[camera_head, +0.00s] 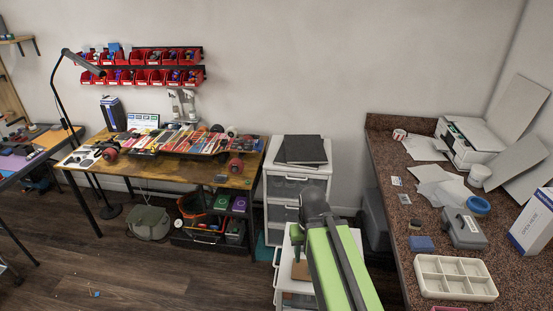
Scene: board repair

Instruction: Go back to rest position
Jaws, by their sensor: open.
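My green and black arm rises from the bottom edge, right of centre. Its dark upper joint shows in front of the white drawer units. A small green part shows just left of the arm, and I cannot tell what it belongs to. My gripper's fingertips do not show, so I see nothing held.
A white drawer unit (296,183) stands behind my arm. A speckled counter (398,211) at the right holds a sectioned tray (455,290) and a grey case (463,229). Floor shows at lower left.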

